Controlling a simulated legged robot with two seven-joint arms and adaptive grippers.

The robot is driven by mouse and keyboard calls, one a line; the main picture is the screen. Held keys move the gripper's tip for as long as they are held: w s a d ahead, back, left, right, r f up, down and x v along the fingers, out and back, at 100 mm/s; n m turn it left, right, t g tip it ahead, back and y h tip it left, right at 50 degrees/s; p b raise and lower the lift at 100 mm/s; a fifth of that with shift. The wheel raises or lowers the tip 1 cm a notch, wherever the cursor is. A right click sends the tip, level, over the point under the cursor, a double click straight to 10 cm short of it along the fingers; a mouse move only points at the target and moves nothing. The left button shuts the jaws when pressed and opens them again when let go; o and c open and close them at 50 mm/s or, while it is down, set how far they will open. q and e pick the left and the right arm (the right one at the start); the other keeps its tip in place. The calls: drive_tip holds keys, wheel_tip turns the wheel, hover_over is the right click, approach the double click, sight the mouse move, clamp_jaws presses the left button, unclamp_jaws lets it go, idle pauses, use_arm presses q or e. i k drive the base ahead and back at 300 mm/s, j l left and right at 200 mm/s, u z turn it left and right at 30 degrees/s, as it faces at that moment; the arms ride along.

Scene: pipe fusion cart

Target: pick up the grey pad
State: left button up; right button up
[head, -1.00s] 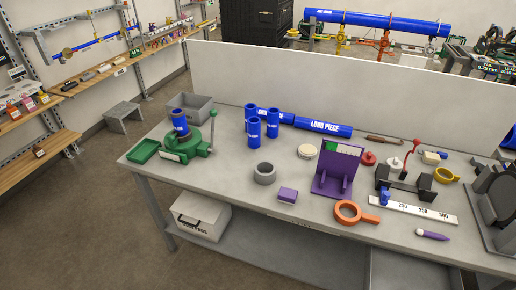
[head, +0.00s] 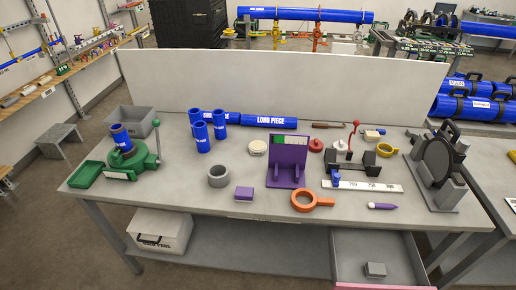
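A small grey block (head: 375,269), which looks like the grey pad, lies inside the open grey drawer (head: 345,245) under the right part of the table. It rests on the drawer floor near the front, apart from the drawer walls. Neither of my grippers shows in the head view, so nothing is seen touching the block.
The grey table (head: 150,210) holds a green clamp vise (head: 133,160), a grey ring (head: 218,176), a purple block (head: 244,193), a purple stand (head: 287,160), an orange ring tool (head: 310,200) and a white ruler (head: 370,186). A grey box (head: 160,231) stands on the lower shelf.

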sight(378, 270)
drive_tip(key=z, duration=0.95)
